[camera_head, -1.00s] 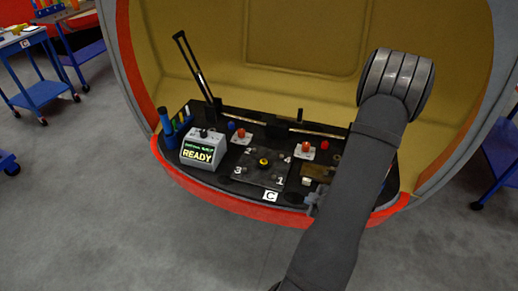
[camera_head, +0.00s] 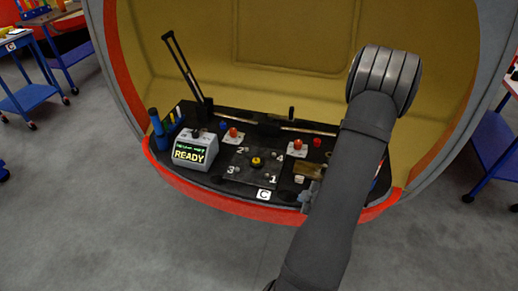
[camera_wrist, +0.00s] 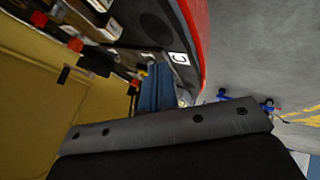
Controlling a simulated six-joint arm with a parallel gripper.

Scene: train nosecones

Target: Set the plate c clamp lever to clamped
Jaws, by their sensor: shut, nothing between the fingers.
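The plate marked C (camera_head: 238,172) lies flat on the dark shelf, with corner numbers and a yellow knob (camera_head: 257,161) at its middle. A tall black lever (camera_head: 182,62) stands tilted up behind it at the left. A short black upright handle (camera_head: 291,113) stands behind it at the right. I cannot tell which one is the plate's clamp lever. My gripper (camera_head: 308,196) is at the shelf's front right, right of the C label (camera_head: 264,194), partly hidden by my arm. In the wrist view its blue fingers (camera_wrist: 156,88) are shut and empty, near the C label (camera_wrist: 179,57).
A grey box reading READY (camera_head: 192,152) stands left of the plate. Red knobs on white bases (camera_head: 234,133) and (camera_head: 298,145) stand behind and right. The red rim (camera_head: 225,200) edges the shelf. Blue carts (camera_head: 495,150) stand outside on open grey floor.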

